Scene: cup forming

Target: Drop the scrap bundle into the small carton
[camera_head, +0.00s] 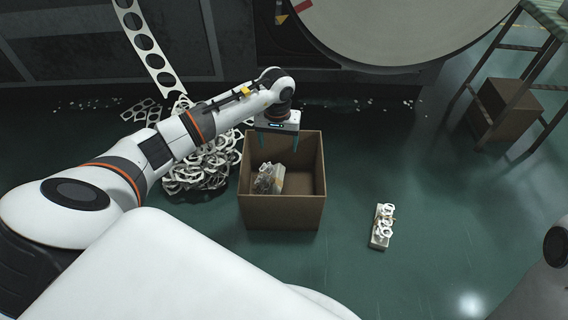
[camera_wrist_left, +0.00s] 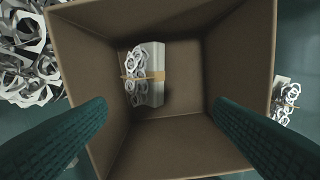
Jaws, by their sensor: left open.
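An open brown carton (camera_head: 282,212) stands on the green floor in the middle of the head view; its walls also fill the left wrist view (camera_wrist_left: 190,130). A scrap bundle (camera_head: 269,180), pale block and metal rings tied with a tan band, lies inside on the carton's bottom; it also shows in the left wrist view (camera_wrist_left: 146,76). A second similar bundle (camera_head: 381,227) lies on the floor right of the carton, and shows at the right edge of the wrist view (camera_wrist_left: 284,98). My left gripper (camera_head: 276,150) is open and empty above the carton, pointing down. My right gripper is out of view.
A heap of ring-shaped scrap (camera_head: 200,172) lies left of the carton, with a punched metal strip (camera_head: 150,45) rising behind it. Another brown box (camera_head: 507,110) stands under a stand (camera_head: 530,60) at the right. The floor right of the carton is mostly clear.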

